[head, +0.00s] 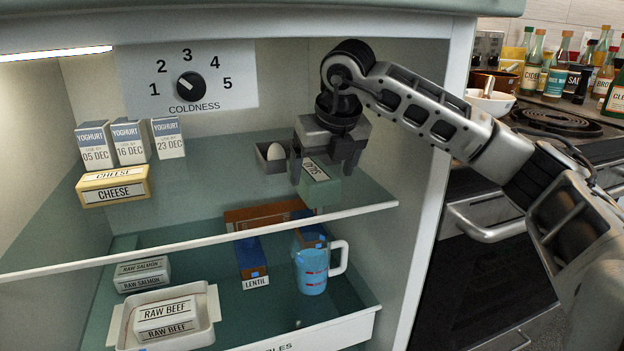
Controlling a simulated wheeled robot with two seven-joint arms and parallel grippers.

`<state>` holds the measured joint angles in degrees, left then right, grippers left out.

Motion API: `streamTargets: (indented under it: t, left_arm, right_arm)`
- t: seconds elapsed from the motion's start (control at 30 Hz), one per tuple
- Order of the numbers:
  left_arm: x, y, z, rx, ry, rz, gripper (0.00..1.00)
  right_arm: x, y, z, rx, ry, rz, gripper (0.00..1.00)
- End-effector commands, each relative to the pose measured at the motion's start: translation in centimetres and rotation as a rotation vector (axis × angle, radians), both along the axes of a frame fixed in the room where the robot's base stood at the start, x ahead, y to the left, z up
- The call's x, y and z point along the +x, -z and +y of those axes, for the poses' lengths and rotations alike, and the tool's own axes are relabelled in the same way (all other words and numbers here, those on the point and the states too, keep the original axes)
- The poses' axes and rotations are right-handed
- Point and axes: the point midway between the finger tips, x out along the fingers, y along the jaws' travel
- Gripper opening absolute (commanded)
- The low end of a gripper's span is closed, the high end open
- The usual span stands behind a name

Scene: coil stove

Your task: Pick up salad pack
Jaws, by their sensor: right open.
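My right gripper (322,177) reaches in from the right and points down over the pack. Its fingers are open and hide part of the pack's top. I cannot tell whether they touch it. My left gripper is not in view.
A small grey holder with an egg (276,152) stands just left of my right gripper. Yoghurt cartons (130,141) and a cheese pack (113,188) are at the shelf's left. The shelf's front edge (200,240) crosses below. A blue jug (311,268) stands underneath.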

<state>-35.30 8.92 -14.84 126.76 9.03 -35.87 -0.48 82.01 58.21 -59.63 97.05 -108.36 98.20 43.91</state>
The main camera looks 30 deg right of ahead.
Motion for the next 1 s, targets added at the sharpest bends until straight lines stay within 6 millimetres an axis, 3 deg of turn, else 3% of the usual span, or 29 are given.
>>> streamTargets:
  t: [0.17,0.4,0.6,0.87,1.0]
  left_arm:
    - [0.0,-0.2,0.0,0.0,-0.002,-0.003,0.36]
    - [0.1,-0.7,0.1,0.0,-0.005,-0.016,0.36]
    - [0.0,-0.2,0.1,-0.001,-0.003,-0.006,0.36]
    - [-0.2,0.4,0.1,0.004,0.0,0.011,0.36]
    - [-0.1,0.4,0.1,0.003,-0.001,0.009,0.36]
  right_arm:
    - [1.1,0.0,-0.2,0.0,-0.001,0.001,0.84]
    - [4.5,0.2,-0.8,0.0,0.0,0.002,0.84]
    - [5.2,2.7,-1.0,-0.001,-0.002,0.001,0.84]
    - [5.3,2.8,-1.0,0.0,-0.002,0.0,0.84]
    - [5.3,2.8,-1.0,0.0,-0.002,0.0,0.47]
